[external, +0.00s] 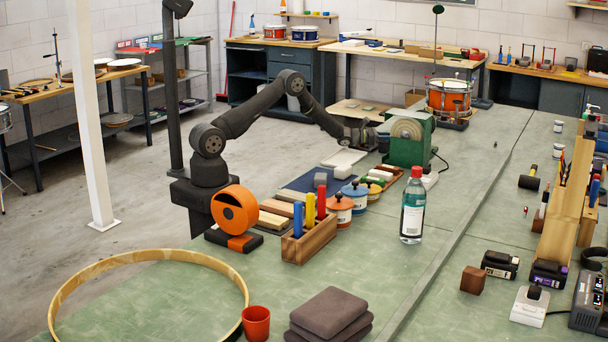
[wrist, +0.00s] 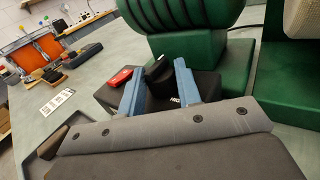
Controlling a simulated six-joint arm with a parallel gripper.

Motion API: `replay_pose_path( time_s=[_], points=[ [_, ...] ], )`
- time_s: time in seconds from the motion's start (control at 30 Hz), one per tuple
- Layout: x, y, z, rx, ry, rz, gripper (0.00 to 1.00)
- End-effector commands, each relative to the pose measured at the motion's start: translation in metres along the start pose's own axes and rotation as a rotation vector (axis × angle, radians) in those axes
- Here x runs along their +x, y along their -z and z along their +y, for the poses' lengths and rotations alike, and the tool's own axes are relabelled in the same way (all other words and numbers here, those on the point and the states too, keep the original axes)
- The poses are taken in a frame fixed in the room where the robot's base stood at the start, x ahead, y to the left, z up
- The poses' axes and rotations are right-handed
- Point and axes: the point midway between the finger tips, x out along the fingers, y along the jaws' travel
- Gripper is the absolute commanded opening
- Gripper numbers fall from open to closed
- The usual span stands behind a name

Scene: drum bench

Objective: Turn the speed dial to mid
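The green machine (external: 405,152) with a pale wheel stands at the far middle of the bench. In the wrist view its green body (wrist: 190,55) is at the top. A black control box (wrist: 112,94) at its foot carries a red switch (wrist: 121,77) and the black speed dial (wrist: 158,72). White lettering beside the dial is only partly visible, and I cannot read the dial's setting. My gripper (wrist: 158,80) has its two blue fingers apart, one on each side of the dial. It looks open; contact with the dial is not clear. In the external view my gripper (external: 368,138) is small beside the machine.
An orange drum (external: 448,97) stands behind.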

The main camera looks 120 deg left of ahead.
Motion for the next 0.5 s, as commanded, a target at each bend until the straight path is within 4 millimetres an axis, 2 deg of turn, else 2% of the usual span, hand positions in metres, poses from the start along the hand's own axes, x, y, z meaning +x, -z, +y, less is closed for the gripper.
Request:
replay_pose_path(
  time_s=[0.27,0.5],
  points=[
    [-0.0003,0.0003,0.0006,0.001,0.01,0.0,0.08],
    [0.0,0.0005,0.0029,0.002,0.09,-0.005,0.08]
  ],
)
